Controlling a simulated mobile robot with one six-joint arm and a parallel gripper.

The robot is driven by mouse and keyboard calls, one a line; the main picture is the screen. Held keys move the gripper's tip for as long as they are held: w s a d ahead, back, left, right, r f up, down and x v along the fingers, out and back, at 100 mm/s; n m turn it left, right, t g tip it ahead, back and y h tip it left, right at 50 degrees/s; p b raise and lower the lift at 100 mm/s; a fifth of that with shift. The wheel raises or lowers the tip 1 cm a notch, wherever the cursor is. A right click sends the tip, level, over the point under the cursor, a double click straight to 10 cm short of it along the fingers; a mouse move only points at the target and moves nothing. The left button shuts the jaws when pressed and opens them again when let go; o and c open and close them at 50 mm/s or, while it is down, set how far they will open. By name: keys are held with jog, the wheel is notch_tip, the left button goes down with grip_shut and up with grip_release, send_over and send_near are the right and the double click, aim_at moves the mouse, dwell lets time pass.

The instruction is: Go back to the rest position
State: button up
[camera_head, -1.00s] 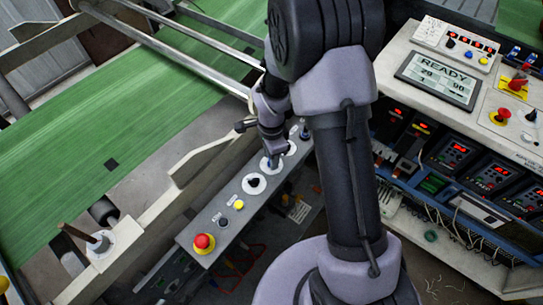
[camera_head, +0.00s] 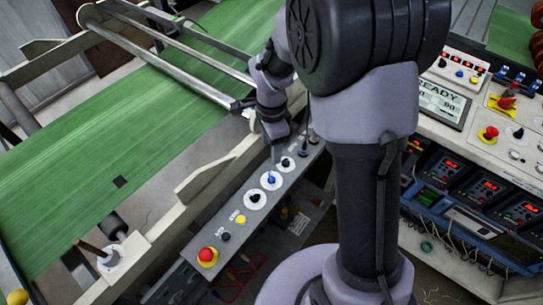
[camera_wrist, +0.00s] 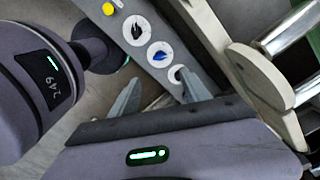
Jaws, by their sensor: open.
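My gripper (camera_head: 277,154) is open and empty, above the far part of a grey control panel (camera_head: 213,218). In the wrist view its two fingers (camera_wrist: 160,92) stand apart with nothing between them. The blue selector knob (camera_head: 271,180) shows fully, just in front of the fingers; it also shows in the wrist view (camera_wrist: 160,55), apart from them. A black selector knob (camera_head: 255,198) is beside it on the nearer side. Another white-ringed knob (camera_head: 286,163) lies close to the fingertips, partly hidden by a finger in the wrist view.
A red emergency button (camera_head: 207,256) and a yellow button (camera_head: 240,219) sit on the panel's near end. A green belt (camera_head: 100,160) with metal rails (camera_head: 175,50) lies left. A control console (camera_head: 480,150) with a screen and red displays stands right, partly behind my arm.

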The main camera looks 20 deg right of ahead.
jog(key=shift+r, duration=1.4)
jog(key=s+a+r+n+t+y+b, duration=0.1)
jog(key=s+a+r+n+t+b, duration=0.1)
jog(key=s+r+n, duration=0.4)
jog(key=s+a+r+n+t+y+b, duration=0.1)
jog(key=s+r+n, duration=0.5)
jog(key=s, duration=0.7)
jog(key=r+t+b, duration=0.1)
jog(key=t, duration=0.1)
jog(key=shift+s+a+n+t, duration=0.15)
jog(key=shift+a+n+t, duration=0.15)
jog(key=shift+a+t, duration=0.1)
jog(key=shift+r, duration=0.1)
